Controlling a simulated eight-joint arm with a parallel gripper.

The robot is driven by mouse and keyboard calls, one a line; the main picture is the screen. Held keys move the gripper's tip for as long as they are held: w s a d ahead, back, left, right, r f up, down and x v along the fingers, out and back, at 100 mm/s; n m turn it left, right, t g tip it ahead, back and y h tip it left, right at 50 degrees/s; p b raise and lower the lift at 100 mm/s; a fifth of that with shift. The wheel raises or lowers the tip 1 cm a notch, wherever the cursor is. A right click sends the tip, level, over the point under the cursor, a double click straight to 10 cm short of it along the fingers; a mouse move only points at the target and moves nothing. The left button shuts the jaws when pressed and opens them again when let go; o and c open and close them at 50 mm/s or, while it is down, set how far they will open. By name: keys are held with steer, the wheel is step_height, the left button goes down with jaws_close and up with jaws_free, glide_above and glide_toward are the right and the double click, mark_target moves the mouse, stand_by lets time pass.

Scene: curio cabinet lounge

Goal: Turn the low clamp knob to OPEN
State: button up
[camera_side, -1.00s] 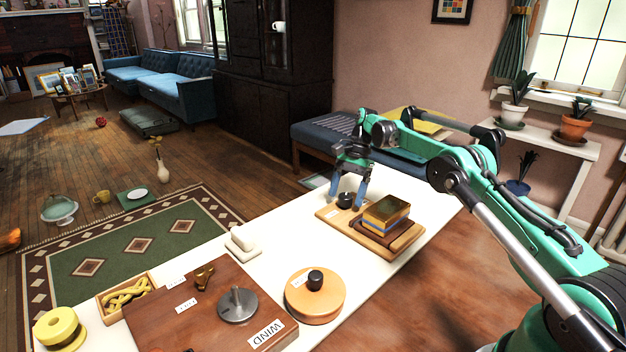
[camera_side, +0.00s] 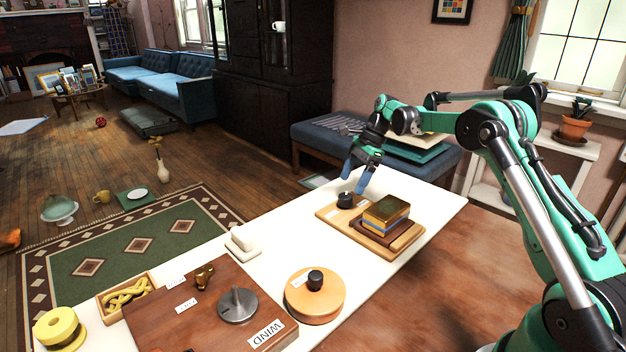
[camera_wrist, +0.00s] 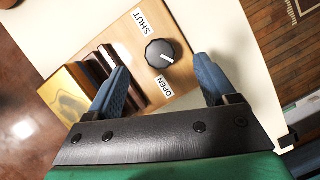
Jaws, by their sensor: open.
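The low clamp knob (camera_wrist: 160,56) is a black round knob with a white pointer line on a light wooden board (camera_wrist: 122,42). In the wrist view the pointer aims to the lower right, off both labels. The SHUT label (camera_wrist: 145,22) is above and left of the knob, and the OPEN label (camera_wrist: 158,92) is below it. The knob also shows in the side view (camera_side: 345,201). My gripper (camera_side: 357,186) is open and empty, tilted, with its blue fingers above and behind the knob, apart from it.
A gold-topped block (camera_side: 386,212) and dark upright pieces sit on the board beside the knob. On the white table top (camera_side: 295,232) are a round wooden disc with a black knob (camera_side: 315,303), a brown WIND box (camera_side: 190,325) and a white block (camera_side: 243,241).

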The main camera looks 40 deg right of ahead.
steer(key=shift+v, duration=1.1)
steer(key=s+a+r+n+t+h, duration=0.1)
steer(key=s+a+r+n+h, duration=0.25)
steer(key=a+r+n, duration=0.5)
steer(key=n+g, duration=0.1)
steer(key=n, duration=0.6)
glide_above(316, 275)
steer(key=d, duration=0.2)
steer(key=shift+m+h, duration=0.25)
steer(key=f, duration=0.6)
steer(key=shift+s+a, duration=0.2)
steer(key=shift+s, duration=0.1)
steer(key=shift+w+a+f+m+g, duration=0.2)
steer(key=shift+a+f+m+g, duration=0.25)
steer(key=shift+m, duration=0.15)
steer(key=shift+w+a+f+m+g, duration=0.2)
steer(key=shift+a+f+m+g, duration=0.2)
steer(key=shift+m, duration=0.2)
step_height(316, 275, down, 5)
steer(key=shift+s+f, duration=0.1)
steer(key=shift+f, duration=0.1)
steer(key=shift+r, duration=3.15)
